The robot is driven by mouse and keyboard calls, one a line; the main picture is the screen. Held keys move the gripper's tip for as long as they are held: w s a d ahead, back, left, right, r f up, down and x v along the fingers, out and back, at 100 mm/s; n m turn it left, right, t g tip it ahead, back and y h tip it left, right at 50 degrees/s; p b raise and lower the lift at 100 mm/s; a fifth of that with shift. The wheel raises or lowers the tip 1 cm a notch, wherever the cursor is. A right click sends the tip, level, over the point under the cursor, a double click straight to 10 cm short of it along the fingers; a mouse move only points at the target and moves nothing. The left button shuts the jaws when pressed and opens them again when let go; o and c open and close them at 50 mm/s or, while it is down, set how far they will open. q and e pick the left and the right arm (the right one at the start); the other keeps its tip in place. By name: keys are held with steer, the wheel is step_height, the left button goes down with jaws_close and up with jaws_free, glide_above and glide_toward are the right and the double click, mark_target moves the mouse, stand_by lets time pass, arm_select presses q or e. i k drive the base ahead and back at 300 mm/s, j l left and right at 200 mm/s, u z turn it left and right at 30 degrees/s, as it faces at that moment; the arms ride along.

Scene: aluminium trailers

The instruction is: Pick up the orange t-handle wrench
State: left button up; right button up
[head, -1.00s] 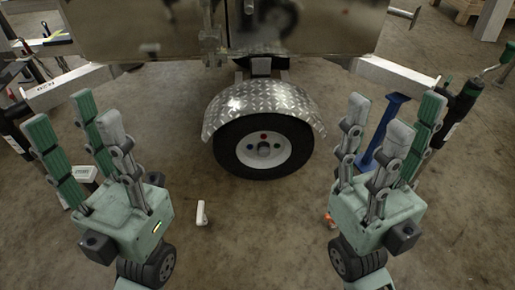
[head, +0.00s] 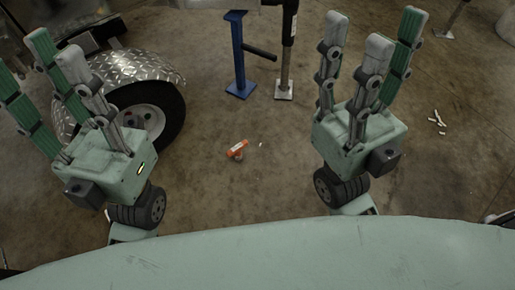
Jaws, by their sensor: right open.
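The orange t-handle wrench (head: 237,150) lies on the concrete floor near the middle of the head view, between my two grippers. Its orange part shows clearly, with a small pale bit beside it. My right gripper (head: 365,50) is to the right of the wrench, fingers pointing up and spread apart, open and empty. My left gripper (head: 55,75) is to the left of the wrench, in front of the trailer wheel. Its fingers are also spread, with nothing between them. Neither gripper touches the wrench.
The trailer wheel (head: 165,118) under its diamond-plate fender (head: 135,68) is at the left. A blue stand (head: 238,60) and a grey post (head: 287,60) rise behind the wrench. Small white pieces (head: 437,122) lie on the floor at right. The floor around the wrench is clear.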

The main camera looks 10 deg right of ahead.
mark_target(236, 150)
steer(key=i+l+u, duration=0.1)
steer(key=l, duration=0.2)
steer(key=i+l+u, duration=0.25)
steer(key=l, duration=0.4)
steer(key=i+l+u, duration=0.1)
steer(key=l, duration=0.25)
steer(key=i, duration=0.1)
